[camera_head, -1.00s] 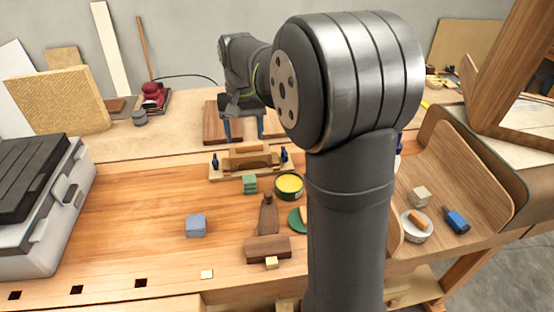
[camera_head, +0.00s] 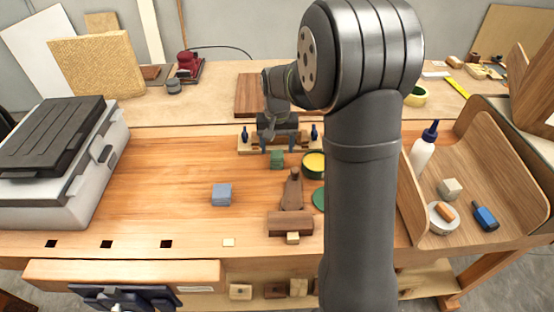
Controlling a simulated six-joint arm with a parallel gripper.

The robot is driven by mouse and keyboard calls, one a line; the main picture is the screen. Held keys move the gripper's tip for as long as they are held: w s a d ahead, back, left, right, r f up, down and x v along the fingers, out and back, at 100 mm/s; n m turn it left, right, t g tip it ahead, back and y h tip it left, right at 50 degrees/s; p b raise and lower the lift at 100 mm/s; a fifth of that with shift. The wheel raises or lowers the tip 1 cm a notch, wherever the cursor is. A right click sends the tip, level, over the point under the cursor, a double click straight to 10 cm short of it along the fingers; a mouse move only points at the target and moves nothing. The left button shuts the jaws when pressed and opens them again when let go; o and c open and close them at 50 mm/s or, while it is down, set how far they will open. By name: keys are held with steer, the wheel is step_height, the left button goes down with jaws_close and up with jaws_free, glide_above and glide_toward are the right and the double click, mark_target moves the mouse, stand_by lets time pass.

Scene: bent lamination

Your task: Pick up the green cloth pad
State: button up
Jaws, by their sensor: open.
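The green cloth pad (camera_head: 277,158) appears as a small folded green block on the wooden workbench, left of an open tin. My gripper (camera_head: 278,146) is open, its two fingers pointing down. In the picture it sits just above and behind the pad, with the fingertips to either side of the pad's top. I cannot tell whether the fingers are level with the pad or touch it. Nothing shows between the jaws.
A yellow-filled tin (camera_head: 314,163) stands close right of the pad. A wooden clamp fixture (camera_head: 247,141) lies behind it. A brown wooden tool (camera_head: 292,190) and blue-grey block (camera_head: 222,195) are nearer. The bench's left-middle (camera_head: 160,180) is clear. My arm hides part of the right side.

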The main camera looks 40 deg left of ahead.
mark_target(277, 154)
step_height(277, 154, down, 5)
steer(key=c, duration=1.1)
steer(key=shift+o, duration=0.2)
steer(key=shift+r, duration=0.1)
steer(key=shift+r, duration=0.6)
step_height(277, 154, up, 3)
steer(key=shift+r, duration=0.1)
steer(key=w+d+r, duration=0.4)
steer(key=d+r, duration=0.2)
steer(key=d, duration=0.4)
steer(key=shift+w+d+r, duration=0.25)
steer(key=shift+d, duration=0.15)
